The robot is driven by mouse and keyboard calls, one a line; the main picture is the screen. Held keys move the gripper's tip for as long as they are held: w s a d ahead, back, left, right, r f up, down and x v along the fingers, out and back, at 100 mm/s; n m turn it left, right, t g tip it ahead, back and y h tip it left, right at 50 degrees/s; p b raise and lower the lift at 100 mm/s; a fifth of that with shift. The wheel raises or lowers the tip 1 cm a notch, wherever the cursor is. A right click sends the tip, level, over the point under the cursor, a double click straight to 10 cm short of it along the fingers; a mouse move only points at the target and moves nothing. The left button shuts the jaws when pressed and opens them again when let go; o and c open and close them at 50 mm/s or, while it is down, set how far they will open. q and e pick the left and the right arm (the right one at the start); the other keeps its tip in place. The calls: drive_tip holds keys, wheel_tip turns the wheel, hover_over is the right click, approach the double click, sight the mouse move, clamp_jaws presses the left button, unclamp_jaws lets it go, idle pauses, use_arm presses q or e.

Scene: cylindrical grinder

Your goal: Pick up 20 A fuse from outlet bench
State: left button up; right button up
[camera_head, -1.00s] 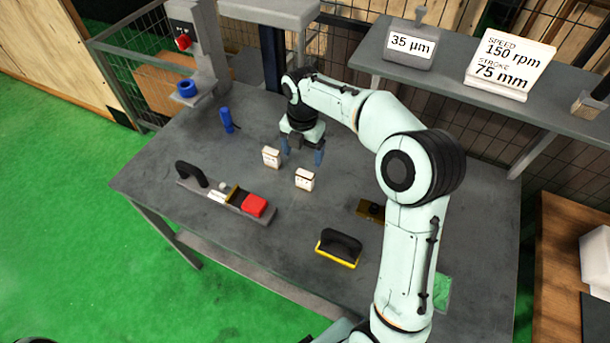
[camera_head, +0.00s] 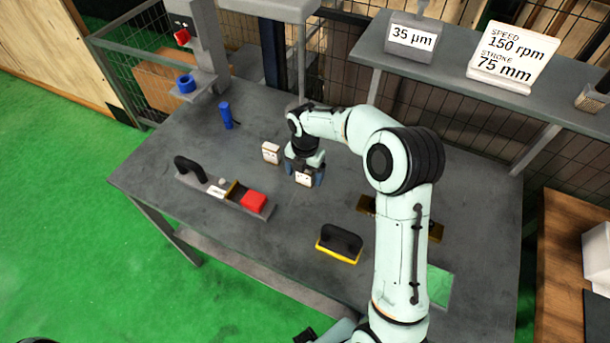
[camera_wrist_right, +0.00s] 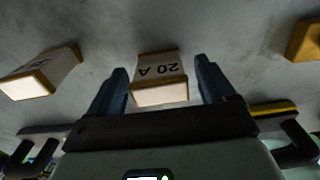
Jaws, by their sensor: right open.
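The 20 A fuse (camera_wrist_right: 160,76) is a small white block with tan edges. In the right wrist view it lies between the two blue fingers of my right gripper (camera_wrist_right: 160,85), with its "20 A" label upside down and a gap on each side. In the head view the fuse (camera_head: 303,180) stands on the grey bench (camera_head: 200,240), right under my open right gripper (camera_head: 304,174), partly covered by it. A second similar white block (camera_head: 271,152) stands to its left; it also shows in the right wrist view (camera_wrist_right: 40,75).
A black-handled tool with a red block (camera_head: 254,201) lies at the left front. A yellow-edged black-handled tool (camera_head: 339,243) lies at the front. A blue cylinder (camera_head: 226,115) stands behind left. Brass-coloured parts (camera_head: 366,204) lie to the right. A shelf with signs (camera_head: 470,95) is behind.

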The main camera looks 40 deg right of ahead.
drive_tip(key=c, duration=1.1)
drive_tip(key=shift+r, duration=0.15)
